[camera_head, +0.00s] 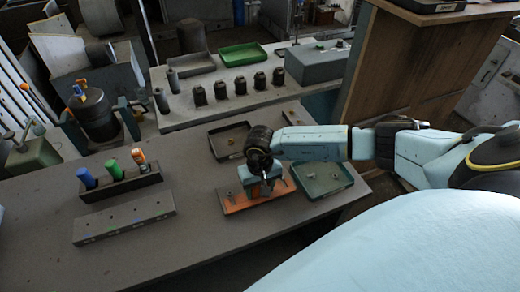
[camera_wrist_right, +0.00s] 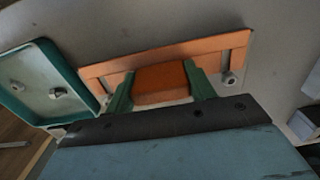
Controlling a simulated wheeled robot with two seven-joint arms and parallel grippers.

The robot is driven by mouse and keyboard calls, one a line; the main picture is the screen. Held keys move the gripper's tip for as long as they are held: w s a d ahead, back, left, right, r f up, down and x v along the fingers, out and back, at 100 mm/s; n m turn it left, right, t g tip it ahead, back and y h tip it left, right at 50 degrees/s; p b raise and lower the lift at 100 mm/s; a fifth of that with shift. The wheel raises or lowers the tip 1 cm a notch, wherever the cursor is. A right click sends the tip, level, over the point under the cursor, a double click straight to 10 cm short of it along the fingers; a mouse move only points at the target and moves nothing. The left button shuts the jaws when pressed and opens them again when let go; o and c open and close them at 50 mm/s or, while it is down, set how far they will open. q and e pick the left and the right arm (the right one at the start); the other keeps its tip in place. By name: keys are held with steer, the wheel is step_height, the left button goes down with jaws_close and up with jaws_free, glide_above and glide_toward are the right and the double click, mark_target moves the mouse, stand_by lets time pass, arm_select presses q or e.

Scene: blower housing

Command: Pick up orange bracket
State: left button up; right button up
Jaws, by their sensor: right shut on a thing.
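The orange bracket (camera_head: 236,207) lies on the dark table, in front of the two trays, below my right gripper in the head view. In the right wrist view, the bracket (camera_wrist_right: 218,47) shows a long flat plate and a raised middle block. My right gripper (camera_head: 258,190) points down over it. Its two green fingers (camera_wrist_right: 161,84) are on either side of the raised block and shut on it. The fingers and arm hide part of the bracket in the head view. I cannot tell any gap between bracket and table. My left gripper is in neither view.
A tray (camera_head: 345,183) with small metal parts is right of the bracket; a dark tray (camera_head: 215,150) is behind it. A rack (camera_head: 149,180) of coloured-handled tools and a grey bar (camera_head: 124,218) are left. A second table (camera_head: 182,122) stands behind.

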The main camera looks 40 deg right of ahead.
step_height(320, 180, up, 10)
steer(key=shift+w+r+b, duration=0.1)
steer(key=shift+b, duration=0.55)
jaws_close()
step_height(320, 180, up, 8)
steer(key=p, duration=0.4)
